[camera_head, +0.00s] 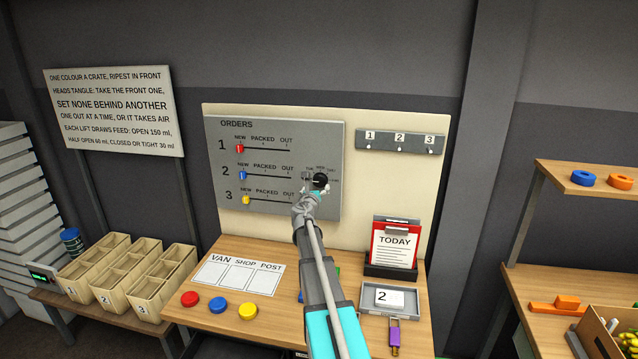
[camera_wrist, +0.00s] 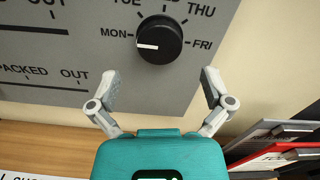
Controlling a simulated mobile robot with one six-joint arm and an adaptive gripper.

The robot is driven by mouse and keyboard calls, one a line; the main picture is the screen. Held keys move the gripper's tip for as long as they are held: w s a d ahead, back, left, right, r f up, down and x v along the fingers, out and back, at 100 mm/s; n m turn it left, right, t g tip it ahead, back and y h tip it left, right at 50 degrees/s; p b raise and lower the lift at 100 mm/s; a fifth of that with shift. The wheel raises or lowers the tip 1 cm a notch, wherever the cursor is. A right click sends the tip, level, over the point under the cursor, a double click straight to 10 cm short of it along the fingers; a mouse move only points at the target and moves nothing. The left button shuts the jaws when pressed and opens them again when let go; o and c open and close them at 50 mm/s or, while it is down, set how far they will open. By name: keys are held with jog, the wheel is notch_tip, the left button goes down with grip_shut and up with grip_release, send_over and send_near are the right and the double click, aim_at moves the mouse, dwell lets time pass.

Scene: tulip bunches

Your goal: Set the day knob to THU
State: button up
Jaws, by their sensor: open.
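The day knob (camera_wrist: 162,38) is black and round, on a grey panel, with day labels around it. Its white pointer mark is on the left side, pointing at MON. THU is at its upper right and FRI at its right; the labels at the top are partly cut off. In the head view the knob (camera_head: 320,179) is at the panel's lower right. My gripper (camera_wrist: 160,86) is open and empty, its two fingers spread below and to either side of the knob in the wrist view, apart from it. In the head view my gripper (camera_head: 316,192) overlaps the knob's lower edge.
The orders panel (camera_head: 225,135) has three sliders left of the knob, all at NEW. A hook strip (camera_head: 400,141) is at upper right. A red TODAY clipboard (camera_head: 394,243) stands on the table (camera_head: 215,325) below, near a grey tray (camera_head: 407,308). Coloured discs lie at the table's front.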

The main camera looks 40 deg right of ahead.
aim_at(319, 181)
jog(key=shift+x, duration=2.85)
jog(key=shift+a, duration=0.1)
jog(key=c, duration=1)
